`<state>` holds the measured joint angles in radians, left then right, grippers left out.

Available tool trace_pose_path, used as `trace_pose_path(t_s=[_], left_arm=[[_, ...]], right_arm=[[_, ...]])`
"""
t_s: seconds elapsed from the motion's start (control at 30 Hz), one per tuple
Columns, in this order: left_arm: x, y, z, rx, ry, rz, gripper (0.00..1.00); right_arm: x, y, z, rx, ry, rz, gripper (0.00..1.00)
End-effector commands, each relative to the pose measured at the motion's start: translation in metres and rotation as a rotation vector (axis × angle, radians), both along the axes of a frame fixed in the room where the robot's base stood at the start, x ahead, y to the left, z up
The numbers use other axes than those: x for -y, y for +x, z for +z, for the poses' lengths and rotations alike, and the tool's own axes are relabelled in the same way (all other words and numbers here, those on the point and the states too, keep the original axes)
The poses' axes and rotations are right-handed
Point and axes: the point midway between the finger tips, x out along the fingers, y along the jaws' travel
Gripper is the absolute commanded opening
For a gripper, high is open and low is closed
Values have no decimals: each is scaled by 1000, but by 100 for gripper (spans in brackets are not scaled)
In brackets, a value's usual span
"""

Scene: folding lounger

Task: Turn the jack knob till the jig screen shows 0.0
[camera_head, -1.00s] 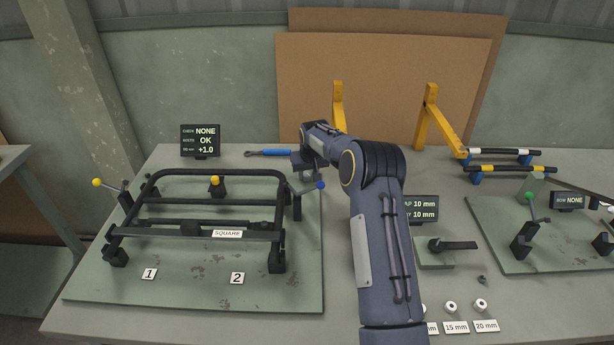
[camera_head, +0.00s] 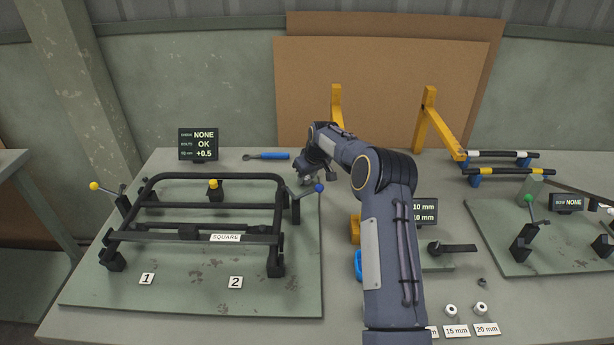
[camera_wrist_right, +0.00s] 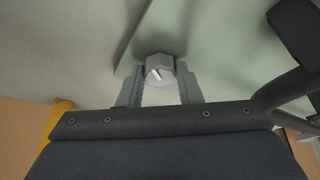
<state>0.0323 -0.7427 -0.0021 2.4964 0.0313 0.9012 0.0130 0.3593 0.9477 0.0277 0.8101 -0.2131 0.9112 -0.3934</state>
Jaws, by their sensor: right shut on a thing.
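The jack knob (camera_wrist_right: 159,70) is a grey faceted knob with a white pointer line, seen in the right wrist view. My right gripper (camera_wrist_right: 160,82) is shut on it, one finger on each side. In the head view my right gripper (camera_head: 308,176) is at the right back of the jig plate, small and partly hidden by its own wrist. The jig screen (camera_head: 198,145) reads NONE, OK and +0.5. The black frame (camera_head: 213,178) lies on the jig, with a SQUARE label on its front bar. My left gripper is not in view.
A blue-handled wrench (camera_head: 268,156) lies behind the jig. Clamps with yellow (camera_head: 94,186) and blue (camera_head: 319,188) ball handles flank the frame. Orange (camera_head: 355,228) and blue (camera_head: 358,265) items lie beside my right arm. A second fixture plate (camera_head: 560,255) stands at the right.

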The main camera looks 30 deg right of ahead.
Motion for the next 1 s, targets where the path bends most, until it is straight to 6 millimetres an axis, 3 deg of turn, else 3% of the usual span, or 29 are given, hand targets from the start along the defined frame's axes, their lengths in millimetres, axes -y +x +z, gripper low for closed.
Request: trace_pose_path(t_s=[0.13, 0.17, 0.3, 0.7, 1.0], left_arm=[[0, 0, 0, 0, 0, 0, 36], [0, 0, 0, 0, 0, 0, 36], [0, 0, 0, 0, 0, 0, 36], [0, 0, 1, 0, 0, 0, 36], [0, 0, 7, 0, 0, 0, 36]], right_arm=[[0, 0, 0, -1, 0, 0, 9], [0, 0, 0, -1, 0, 0, 35], [0, 0, 0, -1, -1, -1, 53], [0, 0, 0, -1, -2, -38, 53], [-5, 1, 2, -2, -3, -330, 53]])
